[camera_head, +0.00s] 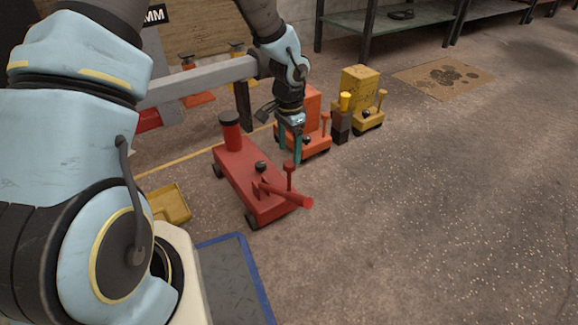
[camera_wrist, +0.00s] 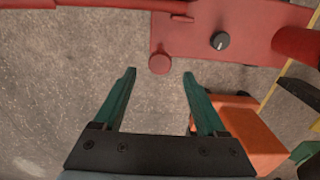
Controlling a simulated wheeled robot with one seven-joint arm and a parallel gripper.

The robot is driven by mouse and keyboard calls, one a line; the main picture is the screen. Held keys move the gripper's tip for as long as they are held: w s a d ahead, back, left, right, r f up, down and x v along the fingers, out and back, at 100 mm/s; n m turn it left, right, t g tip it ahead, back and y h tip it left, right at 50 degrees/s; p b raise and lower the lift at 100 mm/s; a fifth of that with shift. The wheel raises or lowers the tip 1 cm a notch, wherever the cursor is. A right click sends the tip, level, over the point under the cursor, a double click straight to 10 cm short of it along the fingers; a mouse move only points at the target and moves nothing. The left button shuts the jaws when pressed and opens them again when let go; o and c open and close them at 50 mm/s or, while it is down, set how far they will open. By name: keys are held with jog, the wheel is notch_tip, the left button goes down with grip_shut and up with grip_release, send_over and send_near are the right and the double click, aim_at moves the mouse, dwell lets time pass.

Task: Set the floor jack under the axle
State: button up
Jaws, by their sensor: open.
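The red floor jack (camera_head: 240,178) stands on the floor on dark wheels. It has a tall red post with a black top (camera_head: 230,132), a black knob (camera_head: 261,166), a handle bar and a small upright red post with a round top (camera_head: 289,168). In the wrist view, the jack body (camera_wrist: 185,36) crosses the top, and the small post's round top (camera_wrist: 159,64) lies just beyond the fingertips, between their lines. My gripper (camera_head: 290,158) is open and empty, pointing down near that post; contact cannot be told. A grey bar (camera_head: 200,80), possibly the axle, runs behind, partly hidden by my arm.
An orange wheeled unit (camera_head: 312,143) stands close behind my gripper, its block (camera_wrist: 255,135) also in the wrist view. A yellow wheeled unit (camera_head: 360,88) is beyond. A yellow tray (camera_head: 170,203) lies left of the jack. The floor at right is clear.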

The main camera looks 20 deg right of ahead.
aim_at(289, 163)
jog(key=shift+f+b, duration=0.9)
jog(key=shift+f, duration=1.45)
grip_shut()
